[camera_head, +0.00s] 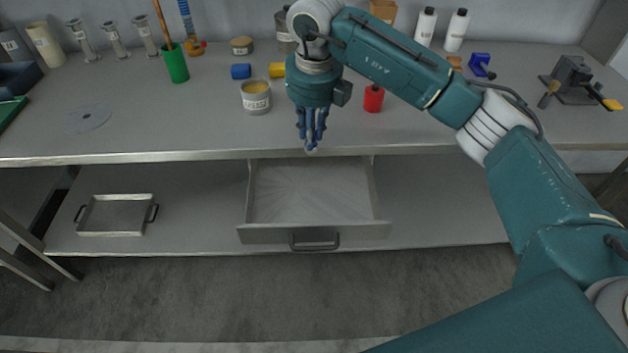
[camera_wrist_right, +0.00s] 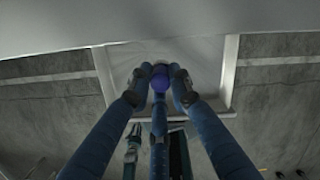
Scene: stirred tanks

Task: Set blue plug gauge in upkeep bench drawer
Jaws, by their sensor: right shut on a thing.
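My right gripper (camera_head: 311,132) is shut on the blue plug gauge (camera_wrist_right: 159,80). In the right wrist view its rounded blue-violet end shows between the fingers. In the head view the fingers hide most of it, and a small pale tip shows below them. The gripper points down at the bench's front edge, above the back part of the drawer (camera_head: 365,232). The drawer is pulled out under the bench top and looks empty; its pale rim also shows in the wrist view (camera_wrist_right: 229,72). My left gripper is not in view.
On the bench top (camera_head: 170,130) stand a blue cylinder (camera_head: 240,71), a yellow one (camera_head: 277,70), a red one (camera_head: 373,99) and an open can (camera_head: 256,98). A metal tray (camera_head: 117,230) lies on the lower shelf left of the drawer. The floor in front is clear.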

